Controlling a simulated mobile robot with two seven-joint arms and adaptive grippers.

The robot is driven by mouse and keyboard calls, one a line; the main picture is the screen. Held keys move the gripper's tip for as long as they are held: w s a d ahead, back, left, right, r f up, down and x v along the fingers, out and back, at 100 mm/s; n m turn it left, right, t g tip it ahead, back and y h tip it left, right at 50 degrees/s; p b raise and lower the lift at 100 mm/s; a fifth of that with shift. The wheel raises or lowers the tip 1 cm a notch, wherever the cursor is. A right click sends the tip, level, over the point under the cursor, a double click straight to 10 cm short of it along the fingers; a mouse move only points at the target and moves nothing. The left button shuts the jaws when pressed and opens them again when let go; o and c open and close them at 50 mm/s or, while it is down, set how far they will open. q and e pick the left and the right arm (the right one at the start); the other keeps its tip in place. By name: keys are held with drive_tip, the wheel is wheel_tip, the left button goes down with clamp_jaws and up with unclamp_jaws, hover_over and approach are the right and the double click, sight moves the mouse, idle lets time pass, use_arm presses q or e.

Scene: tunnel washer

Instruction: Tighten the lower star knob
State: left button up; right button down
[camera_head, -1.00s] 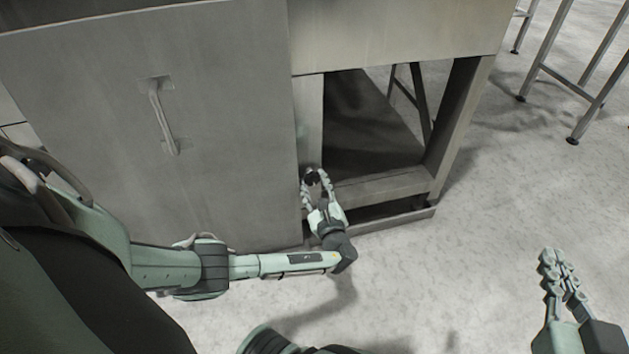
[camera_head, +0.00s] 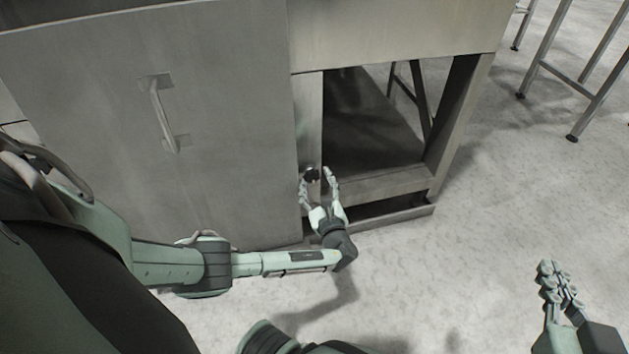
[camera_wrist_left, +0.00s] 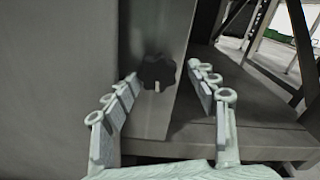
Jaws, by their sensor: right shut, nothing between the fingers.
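The lower star knob (camera_head: 312,174) is a small black lobed knob low on the narrow upright panel beside the machine's opening. In the left wrist view the knob (camera_wrist_left: 156,71) shows a pale pointer mark at its lower part. My left gripper (camera_head: 316,176) is open, with its fingers spread to either side of the knob. In the left wrist view its fingertips (camera_wrist_left: 164,73) show left and right of the knob with a gap on both sides. My right gripper (camera_head: 548,268) is shut and empty over the floor at the lower right.
A large grey panel with a vertical handle (camera_head: 162,115) is left of the knob. A dark opening with a metal ledge (camera_head: 385,185) lies right of it. Metal stand legs (camera_head: 548,75) are at the upper right. The floor (camera_head: 480,220) between is clear.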

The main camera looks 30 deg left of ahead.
use_arm(q)
drive_tip(key=shift+s+a, duration=0.1)
drive_tip(key=shift+s, duration=0.05)
drive_tip(key=v, duration=0.8)
drive_tip(key=shift+c, duration=0.6)
